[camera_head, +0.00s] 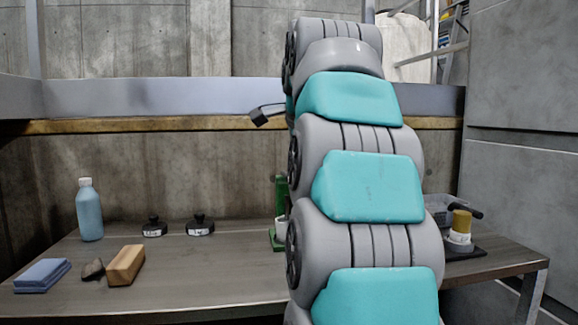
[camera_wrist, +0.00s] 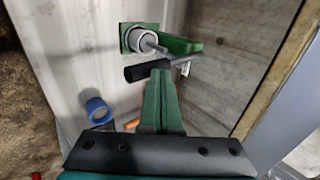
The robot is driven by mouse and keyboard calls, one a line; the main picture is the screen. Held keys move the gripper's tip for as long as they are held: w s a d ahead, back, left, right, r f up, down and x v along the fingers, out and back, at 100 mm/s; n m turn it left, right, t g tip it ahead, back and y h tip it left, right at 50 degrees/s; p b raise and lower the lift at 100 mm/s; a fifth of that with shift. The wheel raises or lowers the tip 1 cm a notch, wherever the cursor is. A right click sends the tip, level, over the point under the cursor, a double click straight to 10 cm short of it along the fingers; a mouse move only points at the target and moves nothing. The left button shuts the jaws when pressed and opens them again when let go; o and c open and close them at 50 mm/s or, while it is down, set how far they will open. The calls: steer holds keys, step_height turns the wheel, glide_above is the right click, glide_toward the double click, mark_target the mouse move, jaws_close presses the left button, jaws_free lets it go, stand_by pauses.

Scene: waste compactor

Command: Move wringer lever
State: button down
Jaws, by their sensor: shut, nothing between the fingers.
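The wringer shows in the wrist view as a green frame (camera_wrist: 182,45) with a grey round part. Its lever (camera_wrist: 140,73) has a black grip and a thin metal rod running to the right. My gripper (camera_wrist: 162,76) is shut and empty. Its green fingertips appear right at the lever, overlapping the right end of the black grip; I cannot tell whether they touch. In the head view, a green upright part (camera_head: 281,200), likely the wringer, stands on the table, mostly hidden behind my arm. My gripper is not clearly visible there.
The metal table (camera_head: 200,270) holds a blue bottle (camera_head: 89,212), two black weights (camera_head: 200,226), a wooden block (camera_head: 126,265), a stone (camera_head: 93,269) and blue pads (camera_head: 41,275) on the left. A yellow-brown cylinder (camera_head: 461,224) stands right. A concrete wall (camera_head: 150,170) rises behind.

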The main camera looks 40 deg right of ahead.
steer(key=shift+f+b, duration=1.2)
steer(key=shift+f, duration=0.6)
steer(key=shift+r, duration=0.15)
stand_by(0.4)
steer(key=shift+p+v, duration=0.95)
steer(key=shift+v, duration=0.9)
steer(key=p+v, duration=0.1)
steer(key=v, duration=0.3)
steer(key=shift+r+p, duration=0.25)
steer(key=shift+p, duration=0.1)
